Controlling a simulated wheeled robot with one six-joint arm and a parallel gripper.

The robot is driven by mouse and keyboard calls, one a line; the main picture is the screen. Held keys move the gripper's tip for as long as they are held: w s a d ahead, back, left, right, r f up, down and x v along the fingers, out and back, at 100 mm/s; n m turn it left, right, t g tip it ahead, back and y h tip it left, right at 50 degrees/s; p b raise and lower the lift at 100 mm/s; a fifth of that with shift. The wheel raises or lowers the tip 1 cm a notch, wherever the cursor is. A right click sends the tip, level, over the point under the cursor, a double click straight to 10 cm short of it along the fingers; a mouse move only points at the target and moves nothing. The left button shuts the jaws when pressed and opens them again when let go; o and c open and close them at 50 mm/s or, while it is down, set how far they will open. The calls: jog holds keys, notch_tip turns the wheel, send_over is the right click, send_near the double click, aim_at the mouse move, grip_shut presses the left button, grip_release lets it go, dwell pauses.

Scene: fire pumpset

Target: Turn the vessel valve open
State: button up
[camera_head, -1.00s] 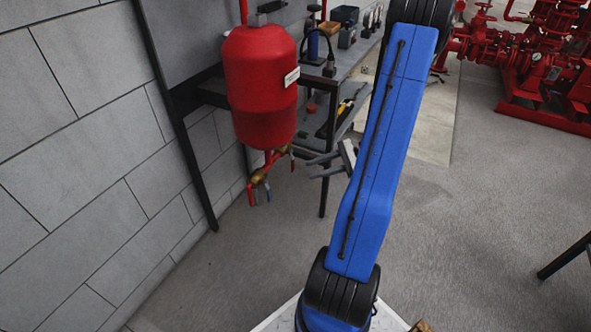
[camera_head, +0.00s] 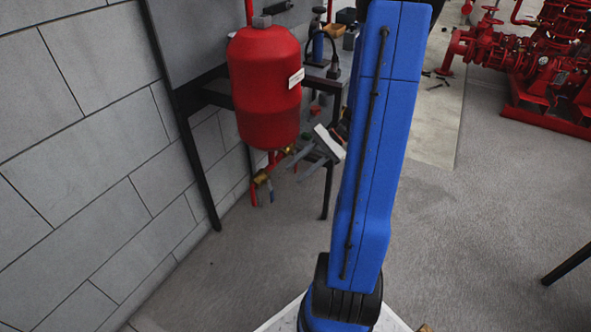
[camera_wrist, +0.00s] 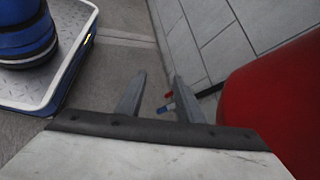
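The red vessel (camera_head: 265,85) hangs by the wall in the head view, with red piping and brass valve fittings (camera_head: 262,177) below it. A small blue handle (camera_head: 270,192) hangs under the brass fitting. My gripper (camera_head: 293,160) is open and empty to the right of the fittings, just below the vessel's bottom. In the wrist view the red vessel (camera_wrist: 275,115) fills the right side. A red handle end and a blue handle end (camera_wrist: 165,108) show between or just beyond the fingers of my gripper (camera_wrist: 157,75). The valve body is hidden in the wrist view.
A workbench (camera_head: 325,75) with tools stands behind the vessel. The grey block wall (camera_head: 80,150) is on the left. Red pump equipment (camera_head: 535,75) stands at the far right.

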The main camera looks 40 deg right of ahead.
jog(key=shift+s+a+r+n+g+h, duration=0.2)
jog(key=shift+a+r+n, duration=0.15)
jog(key=shift+a, duration=0.2)
jog(key=shift+s+a+r+n+g+h, duration=0.1)
jog(key=shift+a+r+n+g+h, duration=0.2)
jog(key=shift+a, duration=0.25)
